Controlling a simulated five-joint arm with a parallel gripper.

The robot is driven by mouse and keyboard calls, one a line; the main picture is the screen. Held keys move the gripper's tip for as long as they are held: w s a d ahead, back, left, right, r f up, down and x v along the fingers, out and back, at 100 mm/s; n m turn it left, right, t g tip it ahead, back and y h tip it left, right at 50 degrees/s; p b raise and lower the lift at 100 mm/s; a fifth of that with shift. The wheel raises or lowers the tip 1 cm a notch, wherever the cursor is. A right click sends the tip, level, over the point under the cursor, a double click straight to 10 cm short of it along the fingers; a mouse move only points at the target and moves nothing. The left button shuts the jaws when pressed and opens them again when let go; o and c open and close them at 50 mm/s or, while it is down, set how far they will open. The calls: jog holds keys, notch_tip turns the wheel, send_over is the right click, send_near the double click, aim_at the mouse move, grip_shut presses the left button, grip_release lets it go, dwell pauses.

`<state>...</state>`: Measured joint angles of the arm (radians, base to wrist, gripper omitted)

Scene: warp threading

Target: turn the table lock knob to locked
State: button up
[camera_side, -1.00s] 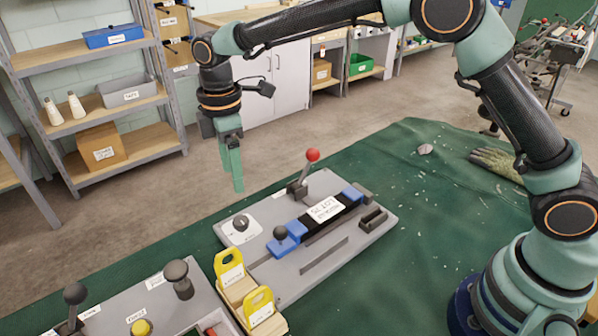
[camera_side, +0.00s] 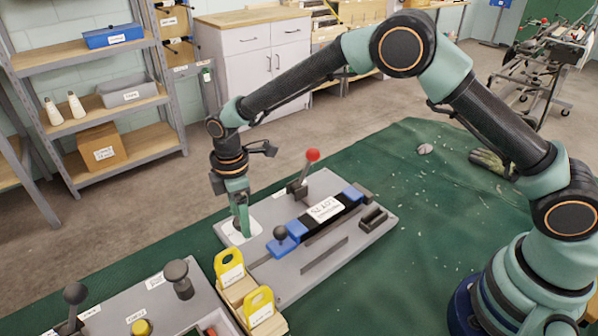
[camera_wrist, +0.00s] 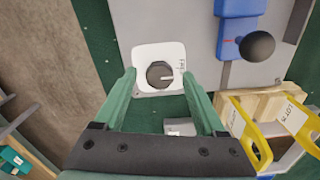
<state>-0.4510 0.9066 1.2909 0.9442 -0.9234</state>
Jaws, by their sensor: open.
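The table lock knob (camera_wrist: 160,75) is a dark round knob with a pale pointer mark, on a white square plate (camera_wrist: 145,54) at the corner of a grey fixture board. In the wrist view its pointer aims to the right, toward small lettering that I cannot read. My gripper (camera_wrist: 160,80) is open, with one green finger on each side of the knob. I cannot tell whether the fingers touch it. In the side view my gripper (camera_side: 242,230) points down over the white plate (camera_side: 256,228) and hides the knob.
A red-ball lever (camera_side: 312,155) stands upright behind the plate. A blue clamp with a black ball knob (camera_side: 280,233) is to the right. Yellow-handled wooden blocks (camera_side: 228,266) stand in front.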

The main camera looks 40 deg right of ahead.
grip_shut()
jog(key=shift+m, duration=0.3)
jog(key=m, duration=0.8)
jog(key=shift+m, duration=0.4)
jog(key=m, duration=0.4)
jog(key=shift+m, duration=0.3)
jog(key=shift+r+m, duration=0.1)
jog(key=shift+m, duration=1.8)
